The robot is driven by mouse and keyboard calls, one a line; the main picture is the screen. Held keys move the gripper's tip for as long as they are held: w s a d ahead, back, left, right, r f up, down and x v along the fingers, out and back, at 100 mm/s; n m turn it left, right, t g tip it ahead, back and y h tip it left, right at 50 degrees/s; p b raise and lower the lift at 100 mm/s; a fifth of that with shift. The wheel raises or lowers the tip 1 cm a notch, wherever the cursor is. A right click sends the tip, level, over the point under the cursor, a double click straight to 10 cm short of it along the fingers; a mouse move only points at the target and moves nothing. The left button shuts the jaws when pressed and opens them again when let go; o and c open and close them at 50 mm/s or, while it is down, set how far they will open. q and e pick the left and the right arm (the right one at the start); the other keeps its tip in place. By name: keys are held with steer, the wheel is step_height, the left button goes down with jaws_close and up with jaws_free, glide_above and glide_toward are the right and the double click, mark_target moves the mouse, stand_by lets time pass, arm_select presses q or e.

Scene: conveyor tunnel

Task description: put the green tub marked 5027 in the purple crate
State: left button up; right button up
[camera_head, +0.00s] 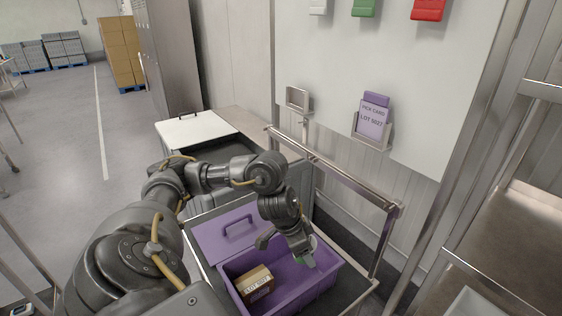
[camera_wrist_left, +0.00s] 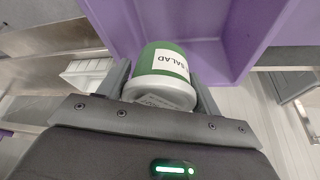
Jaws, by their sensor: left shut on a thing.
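The green tub (camera_wrist_left: 172,60) has a white lid and a white label reading SALAD; I cannot read a lot number on it. In the left wrist view my left gripper (camera_wrist_left: 163,82) is shut on the tub, one finger on each side. In the head view my left gripper (camera_head: 305,258) reaches down over the right part of the purple crate (camera_head: 322,284), hiding most of the tub. The crate also shows in the left wrist view (camera_wrist_left: 218,62), beyond the tub. I cannot tell whether the tub touches the crate floor. My right gripper is not in view.
A cardboard box (camera_head: 255,284) with a LOT label stands in the crate's left part. A purple lid (camera_head: 222,240) with a handle is behind it. A metal rail (camera_head: 335,172) runs behind the crate. A purple card (camera_head: 373,118) on the wall reads LOT 5027.

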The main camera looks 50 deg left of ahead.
arm_select(q)
steer(key=shift+s+a+r+n, duration=0.15)
steer(key=shift+a, duration=0.3)
steer(key=shift+s+a+r+n, duration=0.1)
steer(key=shift+s+a+n, duration=0.05)
steer(key=shift+a, duration=0.3)
steer(key=f+b, duration=0.2)
steer(key=shift+a+f, duration=0.2)
steer(key=shift+f, duration=0.2)
steer(key=shift+w+a+f+b, duration=0.1)
steer(key=shift+f+b, duration=0.2)
steer(key=shift+b, duration=0.05)
glide_above(299, 277)
steer(key=s, duration=0.1)
steer(key=f, duration=0.6)
steer(key=shift+s+a+f, duration=0.1)
steer(key=shift+a, duration=0.15)
steer(key=shift+s+f+b, duration=0.1)
steer(key=shift+f+b, duration=0.2)
steer(key=shift+f, duration=1.55)
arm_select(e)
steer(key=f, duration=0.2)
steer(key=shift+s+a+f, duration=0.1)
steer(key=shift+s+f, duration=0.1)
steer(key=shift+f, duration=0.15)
arm_select(q)
steer(key=shift+f, duration=0.1)
